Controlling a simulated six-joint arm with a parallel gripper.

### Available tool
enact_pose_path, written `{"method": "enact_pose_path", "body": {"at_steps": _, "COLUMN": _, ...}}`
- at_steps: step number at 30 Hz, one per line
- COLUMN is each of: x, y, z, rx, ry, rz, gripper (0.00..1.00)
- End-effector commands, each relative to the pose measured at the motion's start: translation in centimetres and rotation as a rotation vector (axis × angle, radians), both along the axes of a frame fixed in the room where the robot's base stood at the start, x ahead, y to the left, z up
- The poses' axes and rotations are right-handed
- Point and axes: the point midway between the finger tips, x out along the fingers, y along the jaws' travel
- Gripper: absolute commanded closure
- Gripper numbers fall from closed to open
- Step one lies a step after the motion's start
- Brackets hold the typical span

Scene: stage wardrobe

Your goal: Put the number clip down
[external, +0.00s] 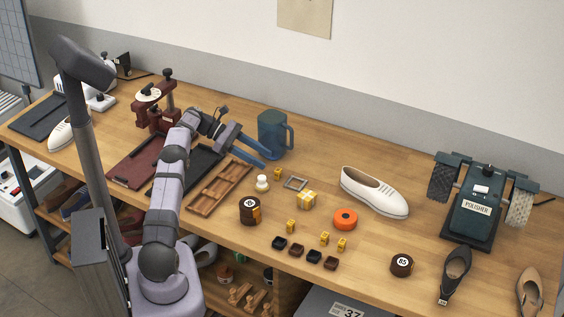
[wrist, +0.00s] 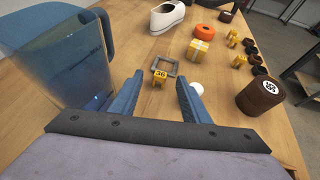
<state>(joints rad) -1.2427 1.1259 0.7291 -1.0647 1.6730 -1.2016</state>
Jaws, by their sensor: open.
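The yellow number clip (wrist: 159,81), marked 36, stands upright on the bench in the wrist view, in line with the gap between my fingertips. It also shows in the external view (external: 277,174), just beyond my fingers. My gripper (wrist: 161,80) is open, with its blue fingers spread on either side of the line to the clip. Nothing is held. In the external view my gripper (external: 257,157) reaches low over the bench from the left. Several similar yellow clips (external: 325,239) stand farther right.
A brown roll (external: 249,211), yellow box (external: 307,200), orange ring (external: 345,219) and white shoe (external: 374,191) stand around.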

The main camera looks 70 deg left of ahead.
Motion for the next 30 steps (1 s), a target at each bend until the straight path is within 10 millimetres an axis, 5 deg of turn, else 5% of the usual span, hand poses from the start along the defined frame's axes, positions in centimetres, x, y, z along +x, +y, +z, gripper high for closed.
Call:
{"method": "enact_pose_path", "body": {"at_steps": 20, "x": 1.9, "y": -1.3, "z": -2.1, "rx": 0.001, "ry": 0.000, "rz": 0.000, "gripper": 0.58}}
{"method": "enact_pose_path", "body": {"at_steps": 30, "x": 4.6, "y": -3.4, "z": -3.9, "rx": -0.001, "ry": 0.000, "rz": -0.002, "gripper": 0.58}}
